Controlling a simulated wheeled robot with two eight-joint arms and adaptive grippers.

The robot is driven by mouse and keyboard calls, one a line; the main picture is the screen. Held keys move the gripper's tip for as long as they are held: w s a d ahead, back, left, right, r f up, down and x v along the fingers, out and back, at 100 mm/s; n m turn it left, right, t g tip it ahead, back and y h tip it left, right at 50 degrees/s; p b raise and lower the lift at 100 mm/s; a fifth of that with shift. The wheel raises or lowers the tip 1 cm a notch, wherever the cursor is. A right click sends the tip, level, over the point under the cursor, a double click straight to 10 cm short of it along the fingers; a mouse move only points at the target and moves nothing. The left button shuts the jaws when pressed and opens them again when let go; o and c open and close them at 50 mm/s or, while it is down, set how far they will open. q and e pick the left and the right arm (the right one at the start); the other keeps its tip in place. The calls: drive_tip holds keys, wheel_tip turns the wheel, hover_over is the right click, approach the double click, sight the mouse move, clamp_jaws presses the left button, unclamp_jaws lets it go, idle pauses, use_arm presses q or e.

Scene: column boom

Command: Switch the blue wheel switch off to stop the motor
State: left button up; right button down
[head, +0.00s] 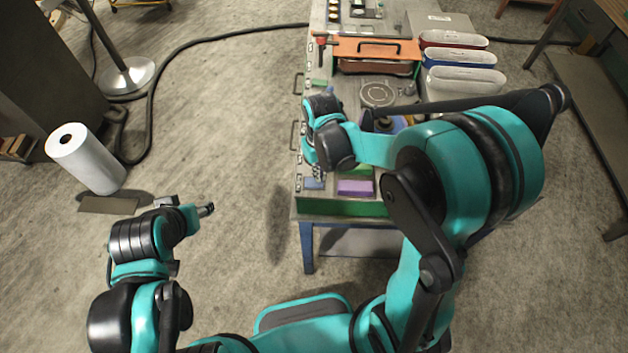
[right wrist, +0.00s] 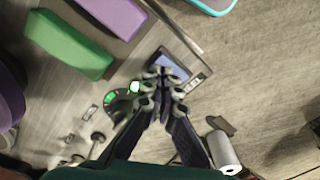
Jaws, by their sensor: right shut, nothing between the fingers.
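A dark round switch (right wrist: 119,101) with lit green spots lies on the bench top in the right wrist view, just left of my right fingertips. I cannot tell for sure that it is the wheel's switch. A blue rounded part (head: 397,124), perhaps the wheel, shows partly behind my right arm in the head view. My right gripper (right wrist: 160,82) is shut and empty, its tips over the bench next to a small blue screen (right wrist: 172,66). It points down at the bench's near left edge in the head view (head: 318,172). My left gripper (head: 206,210) hangs over the floor, away from the bench.
A green block (right wrist: 70,44) and a purple block (right wrist: 117,14) lie beside the switch. An orange toolbox (head: 365,48) and red, blue and white bins (head: 460,58) stand farther back. A white roll (head: 85,158) stands on the floor at left. Floor left of the bench is mostly clear.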

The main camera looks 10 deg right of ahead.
drive_tip(key=shift+f+b, duration=0.9)
drive_tip(key=shift+f, duration=0.15)
idle(0.4)
drive_tip(key=shift+r, duration=0.1)
drive_tip(key=shift+r+p, duration=2.65)
drive_tip(key=shift+r, duration=0.85)
drive_tip(key=shift+f, duration=0.1)
drive_tip(key=s+d+t+b, duration=0.1)
drive_tip(key=b, duration=0.2)
drive_tip(key=s+m+t+b, duration=0.1)
drive_tip(key=s+b, duration=0.1)
drive_tip(key=b, duration=0.1)
drive_tip(key=s+d+t+b, duration=0.1)
drive_tip(key=s+b, duration=0.1)
drive_tip(key=b, duration=0.1)
drive_tip(key=shift+s+d+f+t, duration=0.1)
drive_tip(key=shift+d+f+t, duration=0.2)
drive_tip(key=shift+d+f, duration=0.1)
drive_tip(key=s+d+f+m+t+b, duration=0.1)
drive_tip(key=s+d+f+t+b, duration=0.1)
drive_tip(key=s+b, duration=0.3)
drive_tip(key=shift+f+m+t+b, duration=0.4)
drive_tip(key=shift+f+t+b, duration=0.35)
drive_tip(key=shift+f, duration=0.15)
